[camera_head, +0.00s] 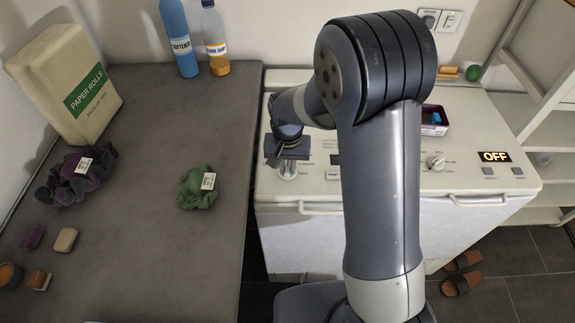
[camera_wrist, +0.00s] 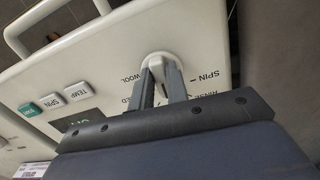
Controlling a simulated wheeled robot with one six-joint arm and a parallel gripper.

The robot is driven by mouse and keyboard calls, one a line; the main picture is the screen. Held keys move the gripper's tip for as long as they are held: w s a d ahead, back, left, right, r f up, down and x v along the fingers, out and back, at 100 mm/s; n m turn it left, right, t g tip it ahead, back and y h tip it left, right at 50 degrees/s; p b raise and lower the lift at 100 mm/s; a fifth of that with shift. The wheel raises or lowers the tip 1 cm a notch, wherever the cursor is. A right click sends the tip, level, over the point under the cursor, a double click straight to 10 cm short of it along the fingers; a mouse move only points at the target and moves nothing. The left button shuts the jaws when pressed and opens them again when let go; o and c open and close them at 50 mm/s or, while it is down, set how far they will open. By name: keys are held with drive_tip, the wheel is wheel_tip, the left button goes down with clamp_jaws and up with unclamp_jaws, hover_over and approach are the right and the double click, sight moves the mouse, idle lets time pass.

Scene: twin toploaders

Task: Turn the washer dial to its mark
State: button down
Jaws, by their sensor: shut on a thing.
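The washer dial (camera_wrist: 159,59) is a round white knob on the white control panel in the wrist view. My gripper (camera_wrist: 160,76) is shut on the dial, one grey finger on each side. Printed words around the dial include SPIN, RINSE and WOOL; another label is partly covered by a finger. The dial's pointer and the mark cannot be made out. In the head view my gripper (camera_head: 287,160) points down at the dial (camera_head: 287,173) at the left end of the washer top (camera_head: 320,187).
Right of my arm is a second panel with its own dial (camera_head: 436,163) and an OFF display (camera_head: 494,157). A purple box (camera_head: 434,121) stands behind it. A grey counter (camera_head: 150,240) at left holds laundry and bottles. Panel buttons (camera_wrist: 77,92) lie left of the gripped dial.

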sight(286, 168)
drive_tip(key=m+b, duration=0.1)
drive_tip(key=m, duration=0.3)
drive_tip(key=shift+a+m+b, duration=0.15)
drive_tip(key=shift+m+b, duration=0.15)
drive_tip(key=shift+w+a+m+b, duration=0.1)
drive_tip(key=shift+m+b, duration=0.25)
drive_tip(key=shift+m, duration=1.25)
drive_tip(key=c, duration=1.4)
unclamp_jaws()
wheel_tip(286, 168, up, 11)
drive_tip(key=shift+f+b, duration=0.1)
drive_tip(key=shift+b, duration=0.3)
